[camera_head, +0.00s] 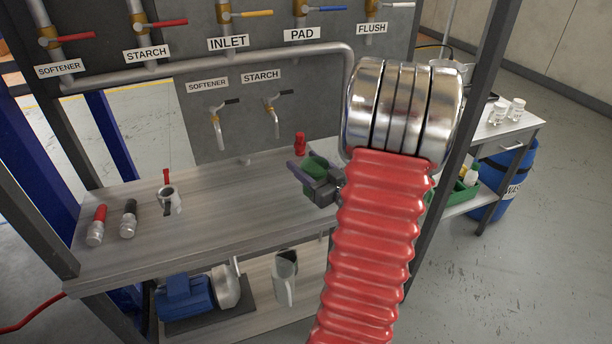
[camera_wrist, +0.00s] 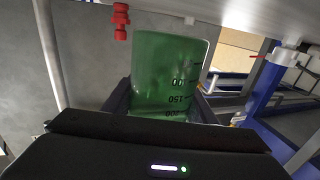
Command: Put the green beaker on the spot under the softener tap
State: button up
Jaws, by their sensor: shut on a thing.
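My gripper (camera_head: 312,181) is shut on the green beaker (camera_head: 316,165), to the right of the bench top in the picture. In the wrist view the translucent beaker (camera_wrist: 168,62) with dark volume marks sits between the jaws (camera_wrist: 165,105). The softener tap (camera_head: 217,126) hangs from the grey panel, left of the starch tap (camera_head: 274,118), and its label (camera_head: 207,85) is above it. My gripper and the beaker are well to the right of both taps. I cannot make out a marked spot on the bench under the softener tap.
A red fitting (camera_head: 300,144) stands at the bench's back, close to the beaker. The bench (camera_head: 235,205) is clear between the jug and my gripper.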

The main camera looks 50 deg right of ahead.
dwell(0.3)
jog(key=shift+f, duration=1.9)
jog(key=shift+f, duration=0.2)
jog(key=o, duration=1.1)
jog(key=shift+o, duration=0.2)
jog(key=v, duration=1.3)
jog(key=shift+s, duration=0.4)
jog(key=shift+o, duration=0.2)
